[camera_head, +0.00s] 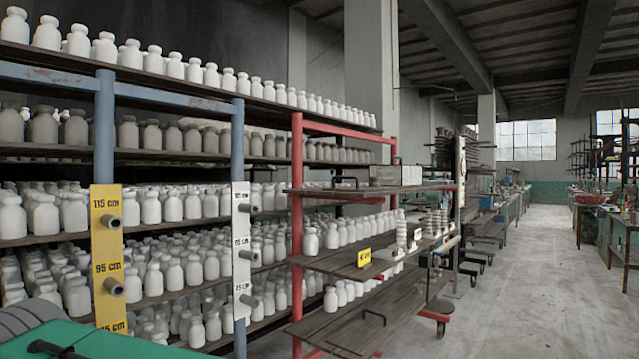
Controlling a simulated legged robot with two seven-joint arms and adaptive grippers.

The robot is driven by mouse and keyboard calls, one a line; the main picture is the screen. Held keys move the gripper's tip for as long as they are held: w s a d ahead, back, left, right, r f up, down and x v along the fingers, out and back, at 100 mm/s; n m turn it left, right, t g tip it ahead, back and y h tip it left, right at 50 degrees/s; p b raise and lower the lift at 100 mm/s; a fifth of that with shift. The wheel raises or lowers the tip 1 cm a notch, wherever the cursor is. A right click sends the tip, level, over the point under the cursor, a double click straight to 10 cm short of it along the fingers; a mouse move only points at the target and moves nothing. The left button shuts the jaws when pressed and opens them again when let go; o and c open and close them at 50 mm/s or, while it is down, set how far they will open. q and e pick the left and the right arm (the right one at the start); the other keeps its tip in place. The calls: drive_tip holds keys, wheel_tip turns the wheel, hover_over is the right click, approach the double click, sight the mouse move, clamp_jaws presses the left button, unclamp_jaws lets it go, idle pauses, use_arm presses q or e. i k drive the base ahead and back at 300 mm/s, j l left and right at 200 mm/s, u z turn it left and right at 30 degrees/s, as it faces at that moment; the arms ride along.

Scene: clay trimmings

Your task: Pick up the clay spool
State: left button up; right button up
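I cannot single out a clay spool with certainty. Small pale, ringed, spool-like pieces (402,232) stand on the middle shelf of the red rack, near its right end. More pale ringed pieces (436,222) stand in short stacks just beside them. They are too small to make out in detail. Neither of my grippers shows in the head view.
A blue-post rack (105,140) full of white bottle-shaped clay pieces fills the left. The red wheeled rack (297,230) stands right of it, with a yellow tag (364,257). A green surface (110,345) lies at bottom left. The grey floor (540,290) is clear at right.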

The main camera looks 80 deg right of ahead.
sight(374, 180)
drive_tip(key=z, duration=2.95)
drive_tip(key=i+l, duration=0.2)
drive_tip(key=i, duration=0.25)
drive_tip(key=i+l+z, duration=0.1)
drive_tip(key=i, duration=0.4)
drive_tip(key=i+l, duration=0.2)
drive_tip(key=i, duration=0.25)
drive_tip(key=z, duration=0.05)
